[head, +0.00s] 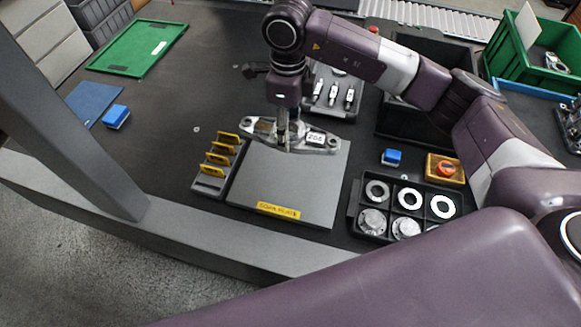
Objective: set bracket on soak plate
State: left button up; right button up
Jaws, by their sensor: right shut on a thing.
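The bracket (318,140) is a grey metal piece with rounded, holed ends and a white number label. It lies across the back edge of the soak plate in the head view. The soak plate (285,185) is a flat grey square with a yellow label on its front edge. My right gripper (284,138) points down and is shut on the bracket near its middle. I cannot tell whether the bracket touches the plate or hangs just above it. The gripper hides part of the bracket. My left gripper is not in view.
A rack with yellow pieces (214,165) stands directly left of the plate. A black compartment tray of rings (425,198) stands to the right. A tray of probes (352,76) lies behind. A green tray (140,46) is far left. The dark table is clear left of the rack.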

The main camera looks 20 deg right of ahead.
jog(key=p, duration=0.3)
send_over(289, 177)
notch_tip(289, 177, down, 13)
notch_tip(289, 177, down, 4)
jog(key=shift+f, duration=0.35)
jog(key=shift+f, duration=0.1)
jog(key=o, duration=1.2)
jog(key=shift+f, duration=0.1)
jog(key=o, duration=0.5)
jog(key=shift+c, duration=0.2)
